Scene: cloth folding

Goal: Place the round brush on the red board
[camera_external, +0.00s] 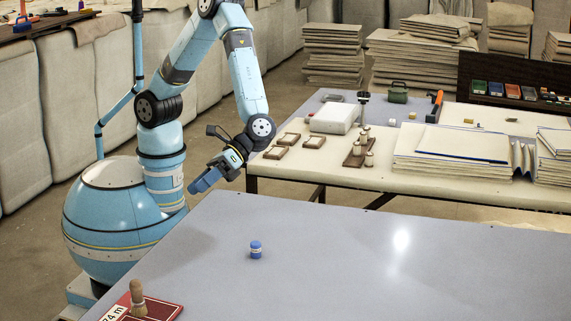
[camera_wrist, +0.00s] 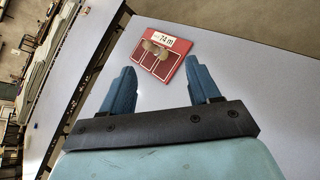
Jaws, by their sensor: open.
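The round brush (camera_external: 138,298), with a tan handle, stands upright on the red board (camera_external: 167,307) at the near left corner of the grey table. In the wrist view, the brush (camera_wrist: 151,47) shows as a tan shape over the red board (camera_wrist: 160,69), which bears a white label reading "74 m". The brush's exact contact with the board is hard to make out. My gripper (camera_external: 199,183) is in the air beyond the table's far left edge, apart from the brush. In the wrist view, its two blue fingers (camera_wrist: 161,76) are spread with nothing between them.

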